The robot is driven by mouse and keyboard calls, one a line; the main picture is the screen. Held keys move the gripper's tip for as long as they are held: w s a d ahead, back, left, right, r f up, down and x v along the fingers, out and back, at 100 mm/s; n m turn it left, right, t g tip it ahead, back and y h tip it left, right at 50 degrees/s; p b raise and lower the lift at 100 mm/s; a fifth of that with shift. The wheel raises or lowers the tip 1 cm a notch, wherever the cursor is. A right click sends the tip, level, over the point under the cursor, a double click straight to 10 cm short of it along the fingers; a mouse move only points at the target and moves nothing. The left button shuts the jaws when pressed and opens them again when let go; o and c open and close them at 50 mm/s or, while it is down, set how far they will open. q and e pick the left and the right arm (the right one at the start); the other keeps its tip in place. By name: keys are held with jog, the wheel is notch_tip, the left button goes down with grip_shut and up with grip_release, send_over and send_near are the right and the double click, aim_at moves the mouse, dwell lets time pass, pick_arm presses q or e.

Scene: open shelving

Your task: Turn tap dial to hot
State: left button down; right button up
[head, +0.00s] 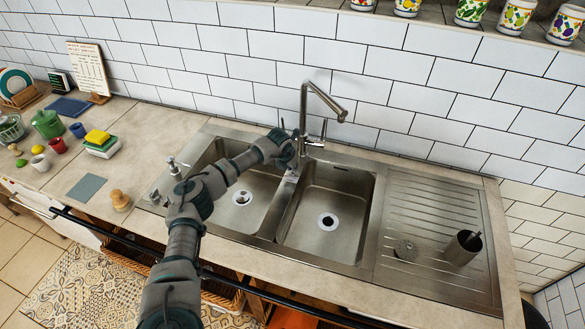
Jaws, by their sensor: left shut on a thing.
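My left gripper (290,154) reaches across the left basin and is shut at the left side of the tap's base. The tap dial there is mostly hidden behind the gripper, so its setting cannot be seen. My right gripper is not in view.
The left basin (243,190) and right basin (328,205) are empty. A metal cup (462,248) and a round strainer (405,250) stand on the ridged drainer. Sponges (97,137), a wooden brush (120,199) and crockery are on the left counter. Tiled wall stands close behind the tap.

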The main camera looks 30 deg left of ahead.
pick_arm(q)
jog(key=shift+w+a+m+h, duration=0.15)
jog(key=shift+m+h, duration=0.25)
jog(key=shift+m, duration=0.5)
jog(key=m+b, duration=0.1)
jog(key=m, duration=0.1)
jog(key=m+h+b, duration=0.1)
jog(key=m+b, duration=0.1)
jog(key=shift+a+g+h, duration=0.15)
jog(key=shift+g+h, duration=0.15)
jog(key=m+h+b, duration=0.1)
jog(key=m+b, duration=0.1)
jog(key=m, duration=0.1)
jog(key=shift+w+g, duration=0.1)
jog(key=shift+g, duration=0.2)
jog(key=shift+r+m+b, duration=0.1)
jog(key=shift+m+b, duration=0.25)
jog(key=shift+m, duration=0.15)
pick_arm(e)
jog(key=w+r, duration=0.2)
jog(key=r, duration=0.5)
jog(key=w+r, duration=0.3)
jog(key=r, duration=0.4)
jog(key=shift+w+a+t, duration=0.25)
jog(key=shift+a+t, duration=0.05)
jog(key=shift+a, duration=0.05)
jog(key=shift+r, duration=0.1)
